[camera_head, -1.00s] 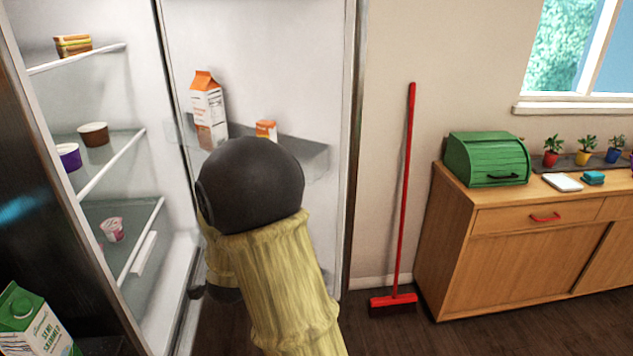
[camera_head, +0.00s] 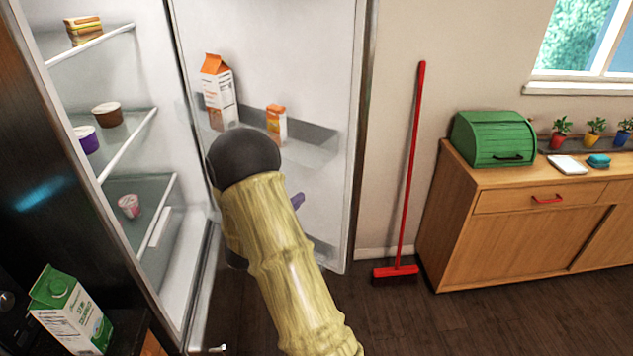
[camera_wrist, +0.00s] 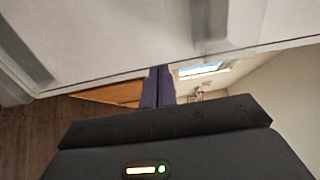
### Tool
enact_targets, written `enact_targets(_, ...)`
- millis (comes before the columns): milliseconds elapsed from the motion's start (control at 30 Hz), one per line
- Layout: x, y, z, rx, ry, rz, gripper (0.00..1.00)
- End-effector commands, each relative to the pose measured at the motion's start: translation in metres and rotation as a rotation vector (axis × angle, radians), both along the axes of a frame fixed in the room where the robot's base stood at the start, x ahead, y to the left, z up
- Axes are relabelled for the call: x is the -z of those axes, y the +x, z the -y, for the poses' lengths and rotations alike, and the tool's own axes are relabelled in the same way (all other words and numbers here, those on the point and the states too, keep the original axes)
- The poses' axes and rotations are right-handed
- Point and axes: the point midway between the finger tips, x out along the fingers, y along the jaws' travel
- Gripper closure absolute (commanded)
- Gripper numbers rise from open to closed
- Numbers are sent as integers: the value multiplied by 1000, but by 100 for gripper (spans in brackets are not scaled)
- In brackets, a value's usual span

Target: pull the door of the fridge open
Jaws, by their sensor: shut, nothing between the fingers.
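The fridge door (camera_head: 300,60) stands wide open, its white inner side facing me, with a clear shelf holding an orange-topped carton (camera_head: 219,95) and a small orange carton (camera_head: 276,124). The open fridge body (camera_head: 150,60) is at the left. My arm reaches in front of the door's inner side. Only a purple fingertip part of my gripper (camera_head: 298,201) shows past the arm, near the lower door. In the wrist view the purple fingers (camera_wrist: 158,86) are together and empty, by the edge of the white door (camera_wrist: 150,45). Contact with the door cannot be told.
A red broom (camera_head: 411,170) leans on the wall right of the door. A wooden cabinet (camera_head: 510,225) with a green bread box (camera_head: 494,138) stands further right. A green milk carton (camera_head: 68,312) is at the lower left.

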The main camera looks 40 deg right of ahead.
Motion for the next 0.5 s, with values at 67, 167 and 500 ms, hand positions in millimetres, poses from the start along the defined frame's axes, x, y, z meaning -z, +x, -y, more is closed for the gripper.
enact_targets(67, -1, 1, 6, 2, 0, -1, 100)
enact_targets(167, -2, 5, 16, 2, 1, -1, 100)
enact_targets(500, -3, 25, 71, 2, 1, -1, 100)
